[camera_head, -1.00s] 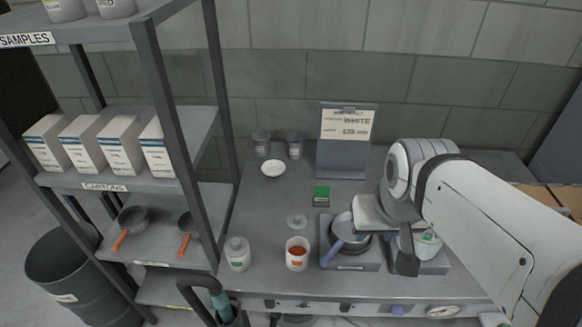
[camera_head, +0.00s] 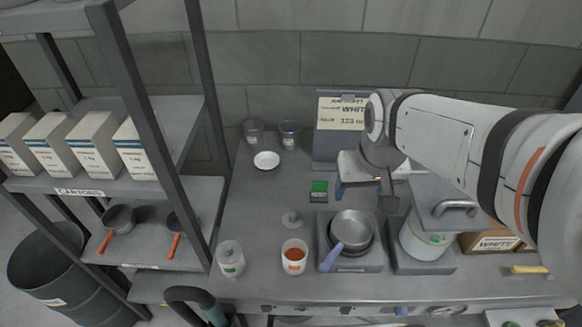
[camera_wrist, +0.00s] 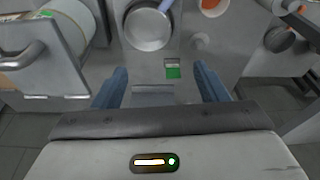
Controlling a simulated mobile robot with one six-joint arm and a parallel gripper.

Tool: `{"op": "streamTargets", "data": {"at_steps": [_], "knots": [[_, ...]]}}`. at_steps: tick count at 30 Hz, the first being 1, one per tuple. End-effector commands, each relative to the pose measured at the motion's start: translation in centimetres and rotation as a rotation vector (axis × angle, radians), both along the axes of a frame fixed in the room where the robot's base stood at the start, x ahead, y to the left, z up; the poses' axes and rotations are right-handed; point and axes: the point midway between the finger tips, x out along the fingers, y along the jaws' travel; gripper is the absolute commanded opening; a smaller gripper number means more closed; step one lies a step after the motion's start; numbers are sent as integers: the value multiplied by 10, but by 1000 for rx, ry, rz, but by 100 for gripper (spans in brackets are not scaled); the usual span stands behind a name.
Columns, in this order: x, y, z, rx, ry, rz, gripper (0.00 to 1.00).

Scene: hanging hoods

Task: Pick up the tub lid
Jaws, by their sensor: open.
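The tub lid, a small pale round lid with a knob (camera_head: 292,220), lies flat on the grey counter behind an open white tub (camera_head: 294,257) with orange-red contents. The lid shows faintly in the wrist view (camera_wrist: 201,42), with the tub (camera_wrist: 212,6) beyond it. My gripper (camera_head: 364,194) is open and empty, above the counter to the right of the lid and apart from it. In the wrist view its blue-grey fingers (camera_wrist: 160,84) stand wide, with a green-and-white block (camera_wrist: 172,70) just beyond them.
A grey pan (camera_head: 351,228) sits on a burner right of the tub, and a white pot (camera_head: 424,238) stands under a grey plate with a handle (camera_head: 446,203). A white dish (camera_head: 266,160) lies behind on clear counter.

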Motion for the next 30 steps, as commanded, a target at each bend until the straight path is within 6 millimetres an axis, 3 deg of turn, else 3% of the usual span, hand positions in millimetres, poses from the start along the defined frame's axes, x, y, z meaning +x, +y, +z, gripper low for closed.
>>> {"op": "streamTargets", "data": {"at_steps": [1,6,15,21,30], "knots": [[17,8,-17,-1,28,22,71],[69,38,-63,-8,93,86,84],[135,96,-165,-27,192,185,84],[151,118,-205,-35,224,217,84],[153,123,-237,-37,232,224,84]]}}
